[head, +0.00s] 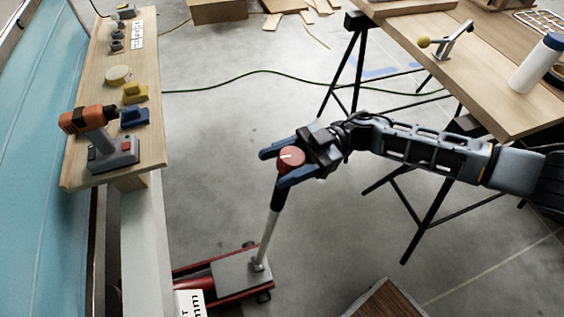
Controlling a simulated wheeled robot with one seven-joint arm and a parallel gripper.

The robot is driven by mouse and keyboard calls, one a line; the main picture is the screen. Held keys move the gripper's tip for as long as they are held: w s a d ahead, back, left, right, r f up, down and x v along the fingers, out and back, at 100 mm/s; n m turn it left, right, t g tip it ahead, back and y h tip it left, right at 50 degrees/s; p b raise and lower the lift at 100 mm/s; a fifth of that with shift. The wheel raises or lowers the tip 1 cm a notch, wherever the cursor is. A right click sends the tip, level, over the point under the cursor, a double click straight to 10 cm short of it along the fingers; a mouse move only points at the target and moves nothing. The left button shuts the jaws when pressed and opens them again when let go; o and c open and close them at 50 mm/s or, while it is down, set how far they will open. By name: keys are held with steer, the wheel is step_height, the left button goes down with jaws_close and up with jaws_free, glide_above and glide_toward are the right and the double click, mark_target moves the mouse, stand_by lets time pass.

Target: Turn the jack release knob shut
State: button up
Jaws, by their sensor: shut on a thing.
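The jack release knob (291,158) is red with a white line across its top. It sits at the upper end of the jack's handle (270,228), a dark and silver bar that rises at a tilt from the floor jack (232,275). The jack is red and grey and stands on the concrete floor at the lower left. My gripper (279,167) reaches in from the right. Its blue-tipped fingers lie on either side of the knob and are closed on it. The knob's far contact faces are partly hidden by the fingers.
A wooden shelf (75,152) at the left holds a drill (92,122) and small yellow and blue items. A wooden workbench (480,95) on black trestles stands at the upper right with a white bottle (537,65). A green cable (240,75) crosses the floor.

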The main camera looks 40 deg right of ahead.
steer(key=o, duration=1)
steer(key=shift+c, duration=0.2)
steer(key=d+f+b, duration=0.1)
steer(key=d, duration=0.6)
steer(key=shift+s+d+b, duration=0.3)
steer(key=shift+s+d, duration=0.05)
steer(key=shift+s, duration=0.05)
